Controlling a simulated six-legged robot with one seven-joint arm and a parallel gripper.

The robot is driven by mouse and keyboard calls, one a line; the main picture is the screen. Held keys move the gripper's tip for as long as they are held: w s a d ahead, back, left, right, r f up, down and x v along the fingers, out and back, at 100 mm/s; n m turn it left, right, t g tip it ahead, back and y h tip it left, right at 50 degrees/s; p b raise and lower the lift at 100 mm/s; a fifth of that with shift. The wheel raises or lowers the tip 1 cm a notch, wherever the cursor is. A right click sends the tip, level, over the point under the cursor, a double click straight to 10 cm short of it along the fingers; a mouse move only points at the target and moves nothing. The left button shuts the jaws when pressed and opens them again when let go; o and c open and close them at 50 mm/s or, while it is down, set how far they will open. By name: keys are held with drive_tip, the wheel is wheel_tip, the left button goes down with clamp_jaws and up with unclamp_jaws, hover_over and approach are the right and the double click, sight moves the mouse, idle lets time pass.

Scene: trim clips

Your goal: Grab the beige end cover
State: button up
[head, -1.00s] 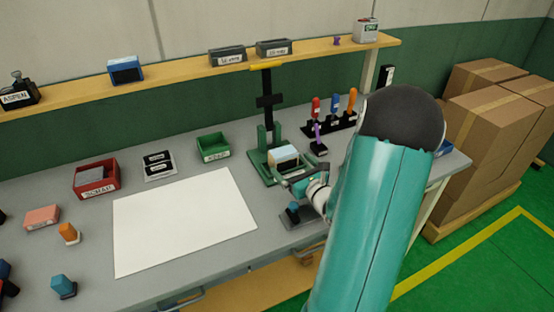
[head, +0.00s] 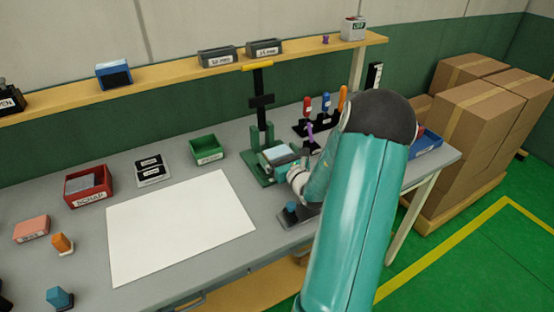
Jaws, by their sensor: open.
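I cannot make out a clearly beige end cover. A pale blue-white block (head: 278,153) sits in the green press fixture (head: 262,172) at the back middle of the bench. My gripper (head: 291,160) is at the right side of this block, small and partly hidden by my own teal arm. Its jaws are open, with no object visibly held. I cannot tell whether it touches the block.
A dark stand with a blue knob (head: 291,208) is just in front of the fixture. Upright tools (head: 325,103) stand behind my arm. A red scrap bin (head: 88,185), green bin (head: 207,149) and white sheet (head: 180,228) lie left. A shelf (head: 190,75) runs above.

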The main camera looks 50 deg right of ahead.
drive_tip(key=shift+w, duration=0.3)
drive_tip(key=c, duration=1)
drive_tip(key=shift+c, duration=0.3)
drive_tip(key=shift+r, duration=0.15)
